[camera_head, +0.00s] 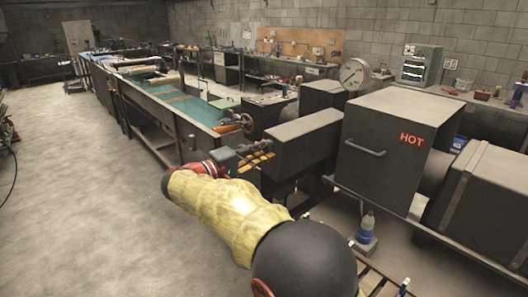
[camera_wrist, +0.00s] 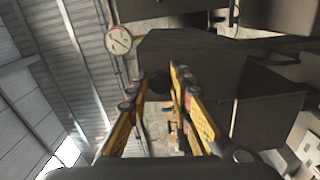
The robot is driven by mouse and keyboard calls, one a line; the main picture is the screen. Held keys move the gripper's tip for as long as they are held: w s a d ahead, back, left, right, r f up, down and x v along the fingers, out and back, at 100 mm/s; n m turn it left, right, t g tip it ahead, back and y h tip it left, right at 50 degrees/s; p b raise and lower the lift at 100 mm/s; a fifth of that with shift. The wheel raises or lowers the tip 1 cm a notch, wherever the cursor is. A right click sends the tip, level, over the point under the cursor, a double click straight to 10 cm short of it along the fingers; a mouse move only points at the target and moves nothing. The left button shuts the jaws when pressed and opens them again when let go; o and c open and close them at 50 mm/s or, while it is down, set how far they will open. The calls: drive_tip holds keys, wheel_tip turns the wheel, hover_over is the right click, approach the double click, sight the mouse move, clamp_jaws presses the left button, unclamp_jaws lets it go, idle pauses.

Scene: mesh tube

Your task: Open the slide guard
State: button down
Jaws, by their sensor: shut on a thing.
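A long dark grey box-shaped cover (camera_head: 300,145), which looks like the slide guard, sits left of the large box marked HOT. My gripper (camera_head: 257,155), with yellow fingers, is at the cover's left end. In the wrist view, the fingertips (camera_wrist: 159,78) close around a small dark round knob (camera_wrist: 158,84). The knob appears to be at the near edge of the dark cover (camera_wrist: 185,52), though the exact join cannot be made out. The head view does not show the knob clearly. How far the guard stands open cannot be told.
The large dark box marked HOT (camera_head: 385,150) has a bar handle (camera_head: 364,147). A round gauge (camera_head: 354,74) stands behind it. A long bench with a green bed (camera_head: 190,107) runs to the back left. A bottle (camera_head: 366,225) stands below. The floor at left is clear.

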drive_tip(key=c, duration=1.6)
unclamp_jaws()
drive_tip(key=shift+a, duration=0.1)
drive_tip(key=v, duration=1.2)
drive_tip(key=shift+w, duration=0.1)
